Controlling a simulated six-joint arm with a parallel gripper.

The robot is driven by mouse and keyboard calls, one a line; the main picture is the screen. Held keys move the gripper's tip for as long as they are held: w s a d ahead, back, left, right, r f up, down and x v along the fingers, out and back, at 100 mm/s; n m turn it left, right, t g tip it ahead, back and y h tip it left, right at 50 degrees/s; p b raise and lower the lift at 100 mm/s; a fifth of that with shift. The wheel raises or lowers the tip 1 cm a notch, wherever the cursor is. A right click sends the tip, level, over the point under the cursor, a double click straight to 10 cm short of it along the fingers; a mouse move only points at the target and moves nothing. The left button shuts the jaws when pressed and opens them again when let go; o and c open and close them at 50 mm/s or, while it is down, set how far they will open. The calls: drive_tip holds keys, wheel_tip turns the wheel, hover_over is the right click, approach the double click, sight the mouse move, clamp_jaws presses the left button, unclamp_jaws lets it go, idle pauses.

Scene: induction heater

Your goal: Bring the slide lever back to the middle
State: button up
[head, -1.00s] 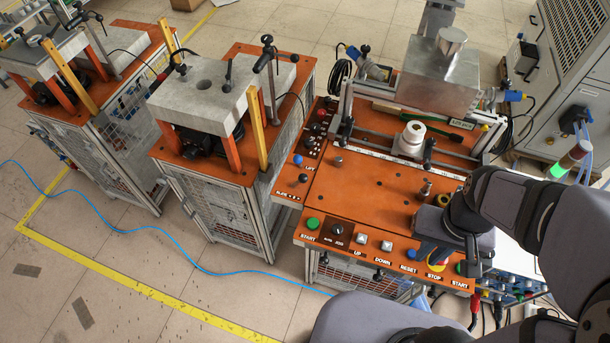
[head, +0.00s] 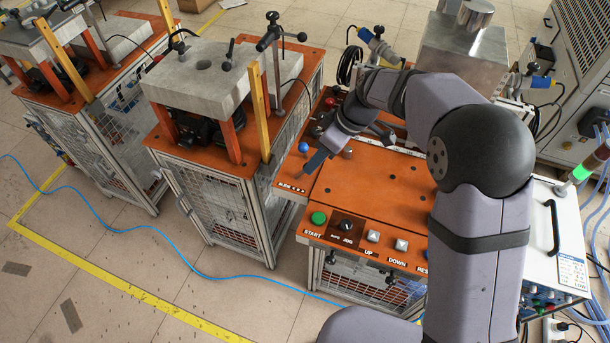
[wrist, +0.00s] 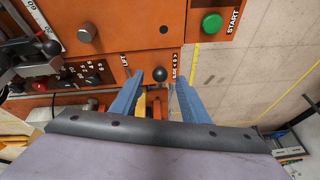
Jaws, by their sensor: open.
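The slide lever's black ball knob (wrist: 162,73) shows in the wrist view beside the SLIDE label, on the orange panel's edge. My gripper (wrist: 158,82) is open, its two blue fingers apart, with the knob between and just beyond their tips in the picture. I cannot tell whether either finger touches it. In the head view my gripper (head: 315,161) is over the left part of the orange panel, above the SLIDE label; the slide knob is hidden there behind the fingers.
The blue lift knob (head: 303,147) is close beside my fingers. A green START button (head: 318,218) and a jog switch (head: 347,226) sit on the front strip. A red button (wrist: 39,116) and small switches are left in the wrist view. A press cabinet (head: 225,215) stands left.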

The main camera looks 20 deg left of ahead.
drive_tip(key=shift+a+p+x, duration=0.15)
drive_tip(key=shift+p+x, duration=0.55)
drive_tip(key=shift+x, duration=1.2)
drive_tip(key=shift+a+p+x, duration=0.15)
drive_tip(key=shift+p+x, duration=0.55)
drive_tip(key=shift+x, duration=1.25)
drive_tip(key=shift+w+r, duration=0.1)
drive_tip(key=shift+r, duration=0.05)
clamp_jaws()
